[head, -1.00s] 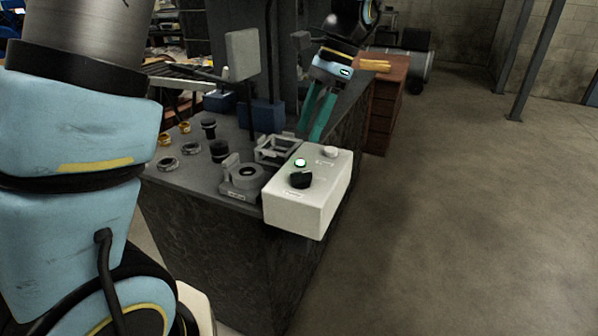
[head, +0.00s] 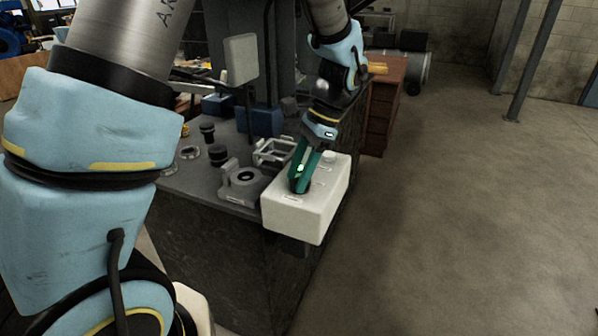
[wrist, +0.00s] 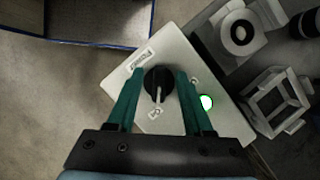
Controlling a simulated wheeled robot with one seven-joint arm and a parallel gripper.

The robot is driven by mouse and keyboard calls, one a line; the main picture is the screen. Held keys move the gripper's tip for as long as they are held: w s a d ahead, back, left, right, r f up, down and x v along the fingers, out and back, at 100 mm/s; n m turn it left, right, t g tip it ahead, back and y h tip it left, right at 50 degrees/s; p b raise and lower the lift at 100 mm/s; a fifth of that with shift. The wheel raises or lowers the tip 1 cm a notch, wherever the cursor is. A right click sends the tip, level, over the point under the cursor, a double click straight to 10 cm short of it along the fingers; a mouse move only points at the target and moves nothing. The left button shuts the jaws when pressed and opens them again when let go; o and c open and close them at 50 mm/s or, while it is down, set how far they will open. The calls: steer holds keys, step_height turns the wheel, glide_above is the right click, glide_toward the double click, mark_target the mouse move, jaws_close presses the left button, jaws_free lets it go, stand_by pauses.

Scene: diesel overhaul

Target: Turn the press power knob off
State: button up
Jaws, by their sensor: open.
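The black press power knob (wrist: 159,86) sits on top of the white control box (wrist: 180,55), with a pale pointer line along it. A green lit lamp (wrist: 207,102) is on the box beside it. My gripper (wrist: 158,75) has its teal fingers open, one on each side of the knob, with a gap on both sides in the wrist view. In the head view my gripper (head: 298,185) reaches down onto the white box (head: 305,215), and its fingers mostly hide the knob. I cannot tell the exact height of the fingertips over the box top.
A grey fixture with a round hole (head: 243,178) and an open square frame (head: 275,150) stand on the bench left of the box. Black round parts (head: 217,153) lie further left. The floor (head: 450,220) to the right is clear.

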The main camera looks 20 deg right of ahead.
steer(key=shift+c, duration=0.2)
jaws_close()
stand_by(0.5)
